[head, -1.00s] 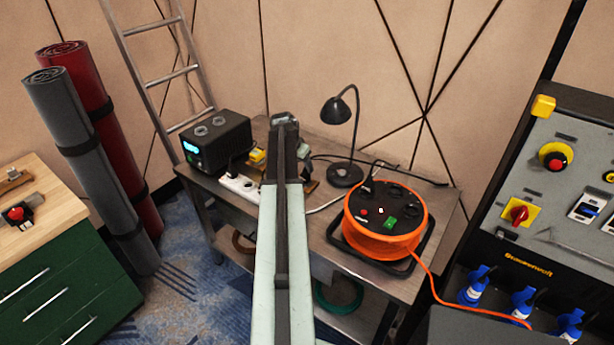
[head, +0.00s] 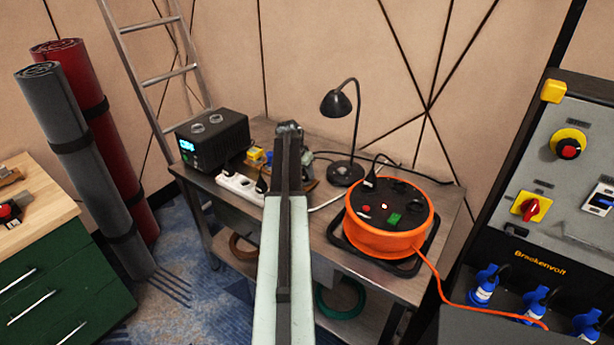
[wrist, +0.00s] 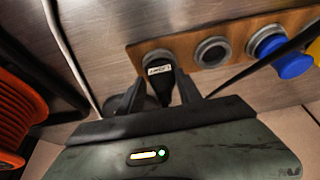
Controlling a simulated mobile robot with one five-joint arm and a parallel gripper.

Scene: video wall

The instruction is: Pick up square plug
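A black plug (wrist: 159,72) with a small white label stands at a wooden board (wrist: 184,52) in the wrist view, over the board's left end. Its lower part and its exact shape are hard to make out. My gripper (wrist: 161,88) is open, with one dark finger on each side of the plug and narrow gaps showing. I cannot tell whether either finger touches it. In the head view my own arm hides the gripper and most of the board.
A round socket (wrist: 212,52) and a blue plug (wrist: 285,60) sit along the board. On the bench, a white power strip (head: 238,185), a black power unit (head: 213,140), a lamp (head: 337,103) and an orange cable reel (head: 388,232) surround the arm.

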